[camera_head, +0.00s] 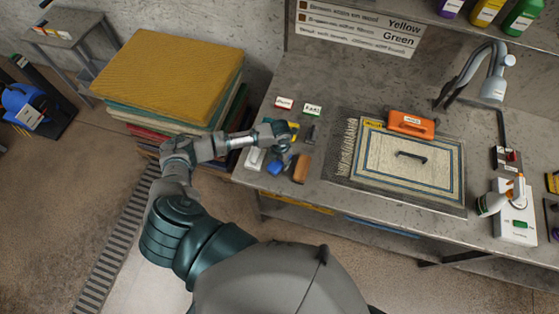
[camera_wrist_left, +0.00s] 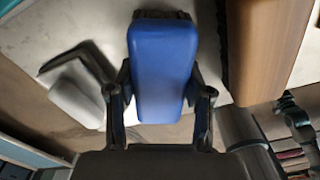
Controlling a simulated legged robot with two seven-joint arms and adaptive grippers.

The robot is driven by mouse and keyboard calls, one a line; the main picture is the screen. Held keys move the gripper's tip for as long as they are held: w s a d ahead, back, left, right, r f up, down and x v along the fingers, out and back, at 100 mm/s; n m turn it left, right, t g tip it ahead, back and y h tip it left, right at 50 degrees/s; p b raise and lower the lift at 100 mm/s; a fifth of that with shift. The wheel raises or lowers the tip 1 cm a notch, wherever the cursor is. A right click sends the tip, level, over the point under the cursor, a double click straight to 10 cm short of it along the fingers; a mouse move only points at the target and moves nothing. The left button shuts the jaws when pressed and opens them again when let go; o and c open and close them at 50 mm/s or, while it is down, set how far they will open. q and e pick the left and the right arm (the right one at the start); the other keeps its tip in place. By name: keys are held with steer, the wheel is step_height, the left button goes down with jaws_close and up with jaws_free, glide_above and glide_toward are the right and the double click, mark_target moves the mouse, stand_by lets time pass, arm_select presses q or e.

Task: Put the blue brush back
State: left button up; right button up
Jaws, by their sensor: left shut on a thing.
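The blue brush (camera_head: 277,167) is at the left end of the workbench in the head view, under the end of my left arm. In the left wrist view the blue brush (camera_wrist_left: 163,65) fills the space between the two fingers of my left gripper (camera_wrist_left: 160,108). The fingers press on both of its sides, with a dark bristle edge at its far end. In the head view the left gripper (camera_head: 283,150) is small and partly hidden by my wrist. I cannot tell whether the brush touches the bench. My right gripper is not in view.
A brown wooden brush (camera_head: 301,168) lies just right of the blue one. A white object (camera_head: 255,159) lies to its left. A rug (camera_head: 408,158) with an orange tool (camera_head: 411,124) is in the middle of the bench (camera_head: 300,205). Stacked rugs (camera_head: 172,70) stand at left.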

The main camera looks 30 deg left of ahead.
arm_select(q)
steer(key=o, duration=1.2)
steer(key=shift+f, duration=0.1)
steer(key=shift+r, duration=0.35)
steer(key=r, duration=1)
steer(key=shift+w+a+r+b, duration=0.1)
steer(key=shift+w+r+b, duration=0.1)
steer(key=shift+r+b, duration=0.15)
steer(key=shift+r, duration=0.45)
